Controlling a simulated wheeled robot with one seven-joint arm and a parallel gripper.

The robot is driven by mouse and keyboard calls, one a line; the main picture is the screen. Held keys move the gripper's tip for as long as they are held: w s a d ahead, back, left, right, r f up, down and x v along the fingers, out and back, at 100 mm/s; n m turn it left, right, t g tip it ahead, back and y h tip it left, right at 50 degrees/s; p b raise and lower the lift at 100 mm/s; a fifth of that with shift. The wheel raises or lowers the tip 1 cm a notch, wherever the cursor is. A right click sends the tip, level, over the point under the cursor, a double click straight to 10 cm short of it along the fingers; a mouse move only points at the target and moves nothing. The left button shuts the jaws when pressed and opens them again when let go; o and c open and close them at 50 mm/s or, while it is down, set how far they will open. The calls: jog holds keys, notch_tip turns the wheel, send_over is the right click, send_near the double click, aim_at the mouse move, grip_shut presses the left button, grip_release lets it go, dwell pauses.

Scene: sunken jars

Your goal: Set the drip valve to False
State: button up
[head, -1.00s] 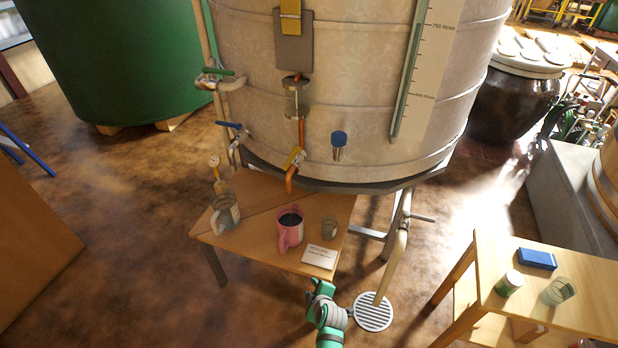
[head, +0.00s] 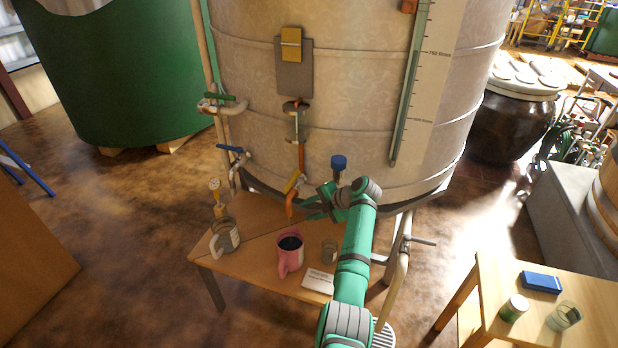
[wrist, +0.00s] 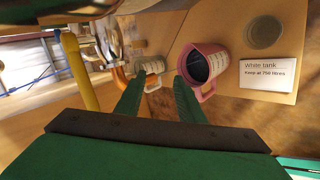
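Several valves sit on the front of the pale tank (head: 340,110); no label shows which is the drip valve. One has a yellow handle (head: 293,183) on an orange spout (head: 289,206), below a small glass sight piece. Others have a blue lever (head: 230,149) and a green lever (head: 218,97) at the left. My gripper (head: 308,207) is just right of the orange spout in the head view. In the wrist view my gripper (wrist: 158,92) is open, with nothing between its fingers. The yellow handle (wrist: 79,72) stands left of the fingers there; contact does not show.
Below is a wooden table (head: 250,255) with a pink mug (head: 290,254), a glass jug (head: 226,237), a small glass (head: 329,252) and a white card (head: 318,281). A blue-capped fitting (head: 339,163) is close behind my wrist.

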aim_at(291, 185)
notch_tip(291, 185, up, 14)
jog(key=w+n+g+y, duration=0.1)
jog(key=n+y, duration=0.1)
jog(key=n, duration=0.3)
jog(key=shift+f+x, duration=0.25)
jog(key=shift+x, duration=2.95)
jog(key=shift+d, duration=0.1)
jog(key=shift+x, duration=0.85)
jog(key=shift+c, duration=0.3)
grip_shut()
jog(key=shift+f, duration=0.15)
